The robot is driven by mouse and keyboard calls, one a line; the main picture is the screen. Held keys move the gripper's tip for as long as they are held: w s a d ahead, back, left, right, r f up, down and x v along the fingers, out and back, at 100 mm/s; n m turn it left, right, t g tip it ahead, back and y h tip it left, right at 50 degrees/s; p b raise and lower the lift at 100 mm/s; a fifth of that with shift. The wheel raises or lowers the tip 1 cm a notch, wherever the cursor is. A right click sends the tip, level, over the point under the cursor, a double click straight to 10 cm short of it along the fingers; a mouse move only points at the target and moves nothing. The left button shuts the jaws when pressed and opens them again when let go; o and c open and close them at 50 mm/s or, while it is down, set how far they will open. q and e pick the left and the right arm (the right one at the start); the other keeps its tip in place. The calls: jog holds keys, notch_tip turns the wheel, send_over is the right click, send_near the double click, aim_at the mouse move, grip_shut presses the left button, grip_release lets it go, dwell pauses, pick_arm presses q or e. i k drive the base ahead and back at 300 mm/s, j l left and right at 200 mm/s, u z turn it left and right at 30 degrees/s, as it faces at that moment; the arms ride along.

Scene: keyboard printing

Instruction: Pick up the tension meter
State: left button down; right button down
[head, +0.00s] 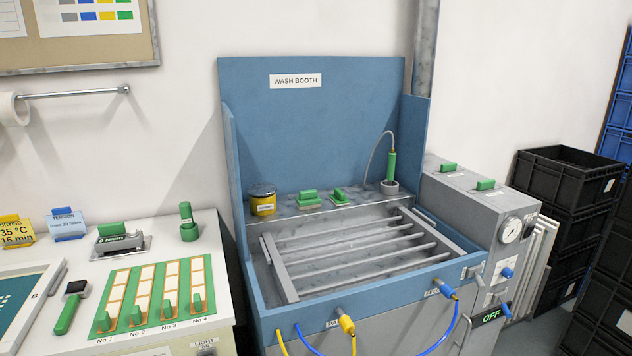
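The tension meter is most likely the small dark device with a green handle on top (119,239), near the back of the white table on the left. It sits on a flat grey plate (140,248), and a blue card reading TENSION (68,226) stands to its left. The lettering on its front is too small to read surely. No gripper shows in the head view, and nothing is holding the device.
Around it are a green board with four numbered strips (122,297), a green-handled tool with a black head (70,306), a frame (45,290) and an upright green-handled item (186,218). The blue wash booth (310,130) stands right of the table (215,262). Black crates (566,180) are stacked far right.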

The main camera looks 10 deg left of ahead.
aim_at(113, 236)
jog(key=u, duration=1.4)
jog(key=i+j, duration=0.55)
jog(key=i+j+z, duration=0.15)
jog(key=z, duration=0.25)
jog(key=i+j+z, duration=0.2)
jog(key=z, duration=0.2)
jog(key=i+j+z, duration=0.1)
jog(key=j+z, duration=0.15)
jog(key=z, duration=0.15)
